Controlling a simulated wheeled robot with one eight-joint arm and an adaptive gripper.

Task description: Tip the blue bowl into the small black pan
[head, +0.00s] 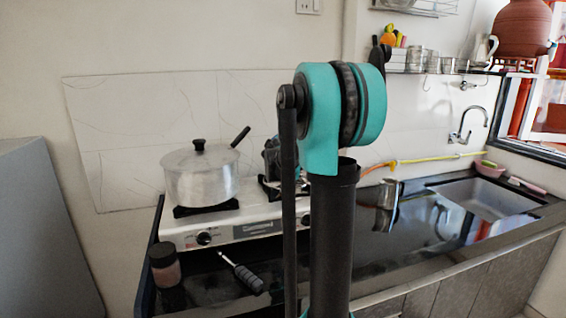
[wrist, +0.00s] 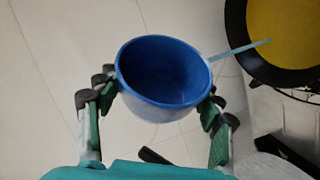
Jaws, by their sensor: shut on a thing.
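In the wrist view my gripper (wrist: 160,92) is shut on the blue bowl (wrist: 165,68), with a finger on each side of it. The bowl is deep blue inside, paler outside, and looks empty; its open mouth faces the wrist camera. A black pan (wrist: 236,32) with a yellow inside shows at the upper right of the wrist view, cut off by the frame edge. The bowl is left of the pan and apart from it in the picture. In the head view my arm blocks the middle, and I cannot make out the bowl or gripper.
A lidded silver pot (head: 200,182) stands on the stove (head: 240,222). A metal cup (head: 388,194) stands right of my arm, before the sink (head: 482,198). A pale blue strip (wrist: 240,48) shows beside the bowl.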

